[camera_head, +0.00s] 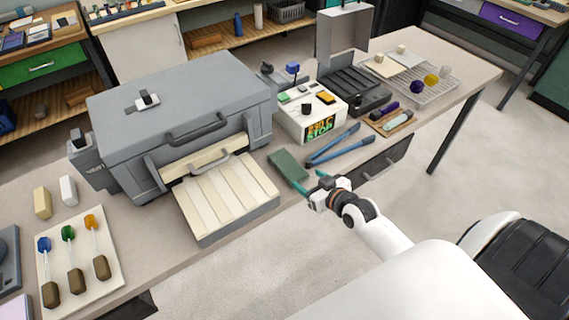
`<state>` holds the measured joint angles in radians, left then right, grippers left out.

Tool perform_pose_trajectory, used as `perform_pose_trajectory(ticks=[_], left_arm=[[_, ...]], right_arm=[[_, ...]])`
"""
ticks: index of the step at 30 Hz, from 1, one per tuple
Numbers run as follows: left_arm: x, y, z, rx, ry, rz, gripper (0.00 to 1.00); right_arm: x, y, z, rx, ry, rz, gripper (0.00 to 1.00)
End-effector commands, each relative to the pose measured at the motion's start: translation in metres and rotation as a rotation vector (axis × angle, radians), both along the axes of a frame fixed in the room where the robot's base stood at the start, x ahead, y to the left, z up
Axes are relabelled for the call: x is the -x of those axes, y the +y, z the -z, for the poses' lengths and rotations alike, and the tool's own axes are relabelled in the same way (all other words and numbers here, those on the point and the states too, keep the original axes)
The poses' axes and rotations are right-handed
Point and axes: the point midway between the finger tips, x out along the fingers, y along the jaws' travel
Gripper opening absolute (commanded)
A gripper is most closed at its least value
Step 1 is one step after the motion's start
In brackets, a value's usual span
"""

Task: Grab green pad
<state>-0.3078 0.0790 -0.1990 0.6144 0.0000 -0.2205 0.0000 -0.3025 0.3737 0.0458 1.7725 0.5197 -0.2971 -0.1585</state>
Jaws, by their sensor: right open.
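The green pad (288,167) is a flat dark green rectangle lying on the table near its front edge, between the grey kiln-like machine and the blue-handled tool. My right gripper (314,184) is open at the pad's near right end, by the table edge. Its fingertips are close to the pad, but I cannot tell whether they touch it. The pad's near corner is close to the fingers. My left gripper is not in view.
A grey machine (180,95) with an open cream drawer (225,195) stands left of the pad. A blue-handled tool (333,147) lies just right of it, and a white control box (310,115) stands behind. A board with glass rods (105,268) lies at front left.

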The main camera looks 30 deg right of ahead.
Motion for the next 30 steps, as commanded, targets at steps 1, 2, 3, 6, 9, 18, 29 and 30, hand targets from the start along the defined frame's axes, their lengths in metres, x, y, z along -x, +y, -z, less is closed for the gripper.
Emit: perform_pose_trajectory(ticks=[1,2,3,6,9,18,29,30], left_arm=[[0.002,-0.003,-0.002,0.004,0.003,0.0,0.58],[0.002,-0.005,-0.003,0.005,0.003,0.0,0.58],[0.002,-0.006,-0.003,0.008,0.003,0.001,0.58],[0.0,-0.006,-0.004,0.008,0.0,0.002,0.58],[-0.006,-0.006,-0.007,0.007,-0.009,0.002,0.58],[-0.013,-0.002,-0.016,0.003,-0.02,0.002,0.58],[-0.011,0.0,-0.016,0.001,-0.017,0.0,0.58],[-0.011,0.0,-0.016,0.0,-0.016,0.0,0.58]], right_arm=[[-0.009,0.001,0.001,0.0,-0.001,0.0,0.65],[-0.013,0.001,0.003,0.0,0.0,0.0,0.65],[-0.017,0.002,0.005,-0.001,-0.001,0.0,0.65],[-0.023,0.002,0.009,0.0,0.0,0.0,0.65],[-0.029,0.003,0.009,0.0,-0.001,0.0,0.65],[-0.068,0.007,0.022,0.0,0.002,0.0,0.65],[-0.074,0.008,0.025,0.001,0.001,0.0,0.6],[-0.074,0.008,0.025,0.001,0.001,0.0,0.53]])
